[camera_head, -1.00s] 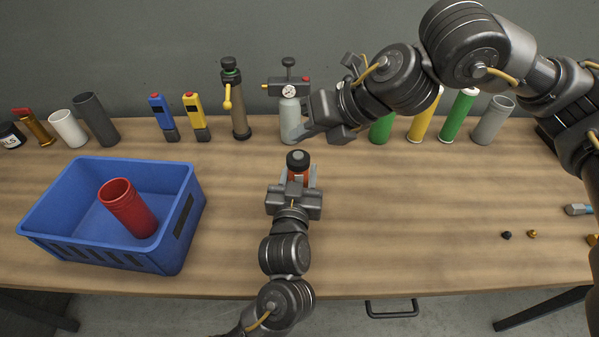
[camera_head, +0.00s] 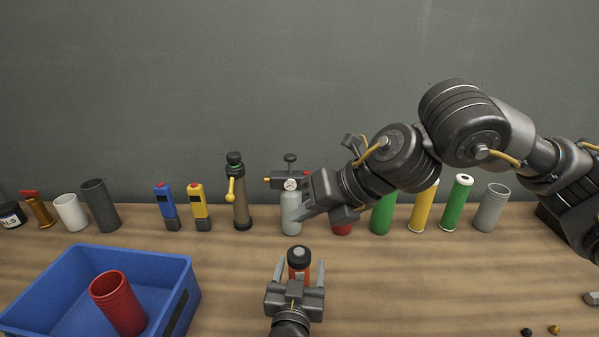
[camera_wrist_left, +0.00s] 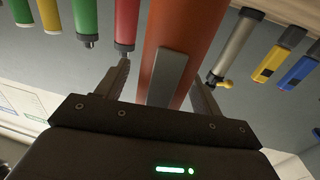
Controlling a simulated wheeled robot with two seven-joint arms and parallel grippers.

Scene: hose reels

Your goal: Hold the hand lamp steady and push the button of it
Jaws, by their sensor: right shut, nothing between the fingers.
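The hand lamp (camera_head: 299,263) is an orange-red cylinder with a black collar and a grey top, standing upright on the table. In the left wrist view its orange body (camera_wrist_left: 187,35) is large, with a grey strip on the near side. My left gripper (camera_head: 299,268) is open, with one finger on each side of the lamp. A gap shows between the fingers and the lamp in the head view. The lamp's lower part is hidden by the gripper. My right gripper (camera_head: 306,212) is shut and empty, behind and above the lamp, in front of the grey gauge bottle.
A blue crate (camera_head: 150,262) holding a red cup (camera_head: 118,303) stands at left. Along the wall are a grey gauge bottle (camera_head: 291,222), blue (camera_head: 166,206) and yellow (camera_head: 200,207) devices, and several tubes and cups. The table right of the lamp is mostly clear.

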